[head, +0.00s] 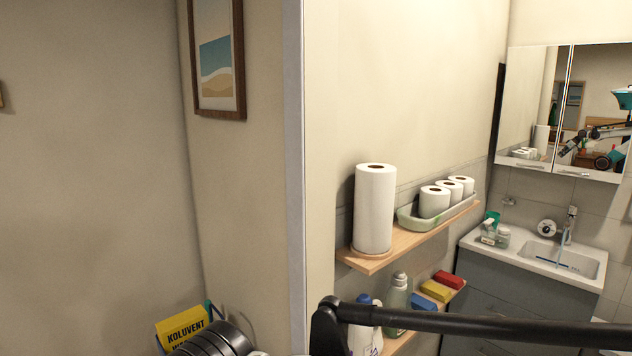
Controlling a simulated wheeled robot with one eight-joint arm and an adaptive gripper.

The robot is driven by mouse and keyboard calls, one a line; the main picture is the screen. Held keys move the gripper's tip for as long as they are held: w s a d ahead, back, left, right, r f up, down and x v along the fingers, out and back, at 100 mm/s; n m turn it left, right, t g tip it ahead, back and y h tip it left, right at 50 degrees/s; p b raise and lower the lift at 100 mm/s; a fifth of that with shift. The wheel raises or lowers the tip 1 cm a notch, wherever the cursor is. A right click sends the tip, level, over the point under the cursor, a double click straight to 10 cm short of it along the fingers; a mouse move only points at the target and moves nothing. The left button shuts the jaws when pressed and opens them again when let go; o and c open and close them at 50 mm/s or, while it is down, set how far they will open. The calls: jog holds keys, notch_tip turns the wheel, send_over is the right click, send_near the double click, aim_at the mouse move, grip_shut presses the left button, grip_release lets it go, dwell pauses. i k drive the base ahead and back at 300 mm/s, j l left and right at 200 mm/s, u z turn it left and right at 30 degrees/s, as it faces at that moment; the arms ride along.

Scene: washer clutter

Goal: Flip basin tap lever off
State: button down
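The basin tap (568,228) is a small chrome tap at the back of the white basin (590,266), at the right of the head view. Its lever (572,211) shows at the top and appears to point upward; its exact setting is too small to tell. A thin pale blue vertical streak (561,249) shows below the tap and looks like running water. A blue bar-like shape lies across the bowl at its foot. My gripper is not directly in view, so its distance from the tap and its opening are hidden.
The mirror cabinet (527,110) hangs above. A wooden shelf (374,262) with paper rolls juts from the wall to the left. A black bar crosses the lower right foreground.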

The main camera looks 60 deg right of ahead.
aim_at(572, 210)
jog(key=l+z, duration=0.1)
jog(key=z, duration=0.25)
jog(key=l+z, duration=0.15)
jog(key=z, duration=0.15)
jog(key=l+z, duration=0.15)
jog(key=z, duration=0.2)
jog(key=k, duration=0.05)
